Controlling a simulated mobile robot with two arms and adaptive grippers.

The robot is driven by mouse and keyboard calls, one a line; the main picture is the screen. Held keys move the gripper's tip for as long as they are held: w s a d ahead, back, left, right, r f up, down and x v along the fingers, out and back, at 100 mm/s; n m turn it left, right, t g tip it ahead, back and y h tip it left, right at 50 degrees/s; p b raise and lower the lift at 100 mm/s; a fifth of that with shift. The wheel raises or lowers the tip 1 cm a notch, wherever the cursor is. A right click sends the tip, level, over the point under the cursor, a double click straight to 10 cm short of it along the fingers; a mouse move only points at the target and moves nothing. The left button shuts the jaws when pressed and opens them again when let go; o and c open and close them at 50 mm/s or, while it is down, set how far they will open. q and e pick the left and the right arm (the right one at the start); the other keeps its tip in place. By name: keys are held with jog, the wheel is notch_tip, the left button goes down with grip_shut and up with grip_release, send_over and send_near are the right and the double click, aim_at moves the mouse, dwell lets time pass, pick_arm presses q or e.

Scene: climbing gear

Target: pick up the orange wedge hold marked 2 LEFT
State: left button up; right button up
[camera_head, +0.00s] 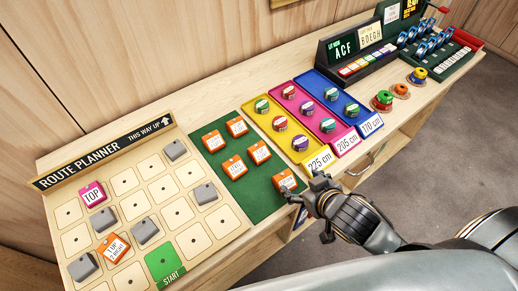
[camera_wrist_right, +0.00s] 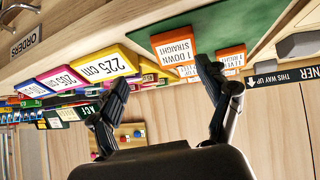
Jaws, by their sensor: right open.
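Several orange wedge holds lie on a green mat (camera_head: 257,198). They include a back left hold (camera_head: 213,141), a back right hold (camera_head: 237,127), middle holds (camera_head: 259,152) (camera_head: 234,168) and a front hold (camera_head: 286,181). Their small labels are too blurred for me to tell which is 2 LEFT. My right gripper (camera_head: 310,204) is open and empty at the table's front edge, just right of the front hold. In the wrist view, an orange hold reading "1 DOWN STRAIGHT" (camera_wrist_right: 175,52) shows beyond the open fingers (camera_wrist_right: 163,78). My left gripper is out of view.
The route planner board (camera_head: 219,221) to the left carries grey holds, a pink TOP hold (camera_head: 92,194), an orange hold (camera_head: 113,248) and a green START tile (camera_head: 165,263). Right of the mat stand yellow (camera_head: 271,140), pink (camera_head: 303,120) and blue trays (camera_head: 333,97) with round-topped pieces.

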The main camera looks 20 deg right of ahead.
jog(key=shift+w+a+r+n+t+y, duration=0.3)
jog(key=shift+w+a+r+t+y, duration=0.15)
jog(key=shift+w+r+y, duration=0.15)
jog(key=shift+w+a+r+n+t+y, duration=0.3)
jog(key=shift+w+a+r+t+y, duration=0.15)
jog(key=shift+r+y, duration=0.2)
jog(key=shift+w+a+r+y, duration=0.25)
jog(key=shift+a+y, duration=0.1)
jog(key=shift+y, duration=0.1)
jog(key=p, duration=0.1)
send_near(260, 151)
jog(key=x, duration=0.3)
jog(key=shift+a+f, duration=0.25)
jog(key=shift+f, duration=0.05)
jog(key=shift+w+a+f+p, duration=0.1)
jog(key=shift+w+p, duration=0.2)
jog(key=shift+w, duration=0.15)
jog(key=p+x, duration=0.1)
jog(key=x, duration=0.3)
jog(key=shift+w+f, duration=0.1)
jog(key=shift+w, duration=0.25)
jog(key=c, duration=1.3)
